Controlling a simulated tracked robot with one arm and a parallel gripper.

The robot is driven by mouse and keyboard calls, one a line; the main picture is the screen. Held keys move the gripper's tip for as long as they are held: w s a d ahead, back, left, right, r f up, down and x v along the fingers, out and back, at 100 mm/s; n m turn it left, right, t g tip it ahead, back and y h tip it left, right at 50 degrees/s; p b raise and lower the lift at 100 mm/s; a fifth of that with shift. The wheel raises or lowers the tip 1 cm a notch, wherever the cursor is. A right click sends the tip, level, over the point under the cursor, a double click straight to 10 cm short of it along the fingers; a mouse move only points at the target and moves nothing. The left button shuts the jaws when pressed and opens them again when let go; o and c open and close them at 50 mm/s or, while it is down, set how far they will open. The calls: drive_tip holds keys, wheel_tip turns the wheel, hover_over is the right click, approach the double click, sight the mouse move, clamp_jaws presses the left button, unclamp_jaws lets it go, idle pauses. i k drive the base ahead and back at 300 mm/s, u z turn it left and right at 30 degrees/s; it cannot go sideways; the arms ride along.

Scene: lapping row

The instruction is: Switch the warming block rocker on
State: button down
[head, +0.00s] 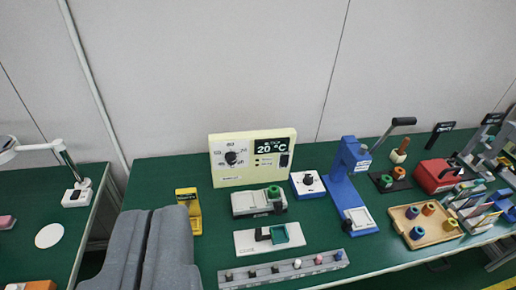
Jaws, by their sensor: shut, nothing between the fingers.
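A cream control panel (224,178) stands upright at the back of the green bench, in the middle of the view. It has a black dial (231,157) on the left and a dark display (271,146) reading 20 °C. A small dark rocker (284,160) sits below the display at the right; its position is too small to tell. My gripper (152,211) shows as two grey fingers at the lower left, shut and empty. It is left of and in front of the panel, apart from it.
A yellow stand (188,210) is just right of my gripper. Two grey fixtures, a small blue dial box (307,184) and a blue lever press (343,188) stand around the panel's front and right. A grey rail (284,272) with several pegs lies in front. A wooden tray (425,224) is at right.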

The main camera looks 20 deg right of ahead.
sight(285, 160)
drive_tip(key=z, duration=0.15)
drive_tip(key=i, duration=1.05)
drive_tip(key=z, duration=0.5)
